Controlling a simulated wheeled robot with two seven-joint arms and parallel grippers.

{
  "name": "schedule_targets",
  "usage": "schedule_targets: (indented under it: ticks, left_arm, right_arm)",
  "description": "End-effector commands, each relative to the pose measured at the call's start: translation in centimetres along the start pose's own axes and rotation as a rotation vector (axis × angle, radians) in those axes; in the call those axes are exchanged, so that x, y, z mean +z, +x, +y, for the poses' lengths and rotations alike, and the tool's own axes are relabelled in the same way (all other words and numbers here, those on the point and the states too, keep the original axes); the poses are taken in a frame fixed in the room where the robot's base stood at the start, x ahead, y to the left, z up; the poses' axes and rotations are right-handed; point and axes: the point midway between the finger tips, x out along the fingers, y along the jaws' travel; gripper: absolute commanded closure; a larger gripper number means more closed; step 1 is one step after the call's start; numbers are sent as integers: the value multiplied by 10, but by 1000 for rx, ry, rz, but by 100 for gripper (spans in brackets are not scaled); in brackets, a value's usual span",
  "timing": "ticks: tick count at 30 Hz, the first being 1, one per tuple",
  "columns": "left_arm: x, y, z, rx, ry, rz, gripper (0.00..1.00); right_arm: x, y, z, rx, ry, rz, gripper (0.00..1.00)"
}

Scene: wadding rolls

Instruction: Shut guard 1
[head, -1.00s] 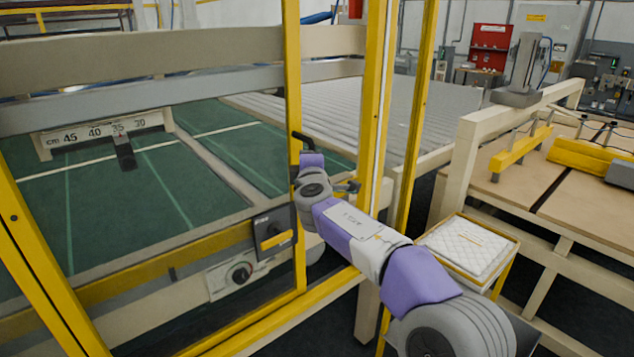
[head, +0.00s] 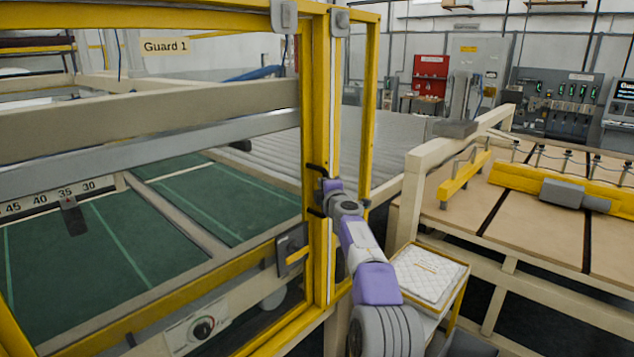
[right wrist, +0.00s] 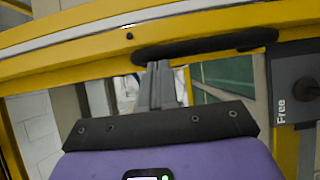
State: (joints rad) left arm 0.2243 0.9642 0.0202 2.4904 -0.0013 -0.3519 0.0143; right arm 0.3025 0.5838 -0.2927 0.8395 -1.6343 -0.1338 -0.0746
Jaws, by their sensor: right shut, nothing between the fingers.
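Guard 1 is a yellow-framed clear door (head: 308,110) with a "Guard 1" label (head: 166,46), at the left of the head view. Its free edge stands close beside the yellow post (head: 336,120); I cannot tell whether it is fully flush. A black bar handle (right wrist: 205,47) is on the guard's edge. My right gripper (head: 321,188) is at this handle, and its shut, empty fingers (right wrist: 161,86) reach up to the bar in the right wrist view. A dark latch box (head: 292,250) marked "Free" (right wrist: 295,90) sits beside it. My left gripper is not in view.
Behind the guard are a green bed (head: 150,215) with a centimetre scale and a grey slatted conveyor (head: 385,140). A trolley with a white quilted pad (head: 428,272) stands close right of my right arm. A beige-framed table (head: 545,215) is further right.

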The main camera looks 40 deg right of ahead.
Motion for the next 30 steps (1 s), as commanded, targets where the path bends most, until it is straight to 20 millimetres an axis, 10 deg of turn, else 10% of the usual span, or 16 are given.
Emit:
schedule_targets:
  ticks: [17,30]
  left_arm:
    - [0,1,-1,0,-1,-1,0]
    - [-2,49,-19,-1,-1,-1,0]
  right_arm:
    - [6,-1,2,7,-3,-13,100]
    - [-35,-48,1,11,0,6,100]
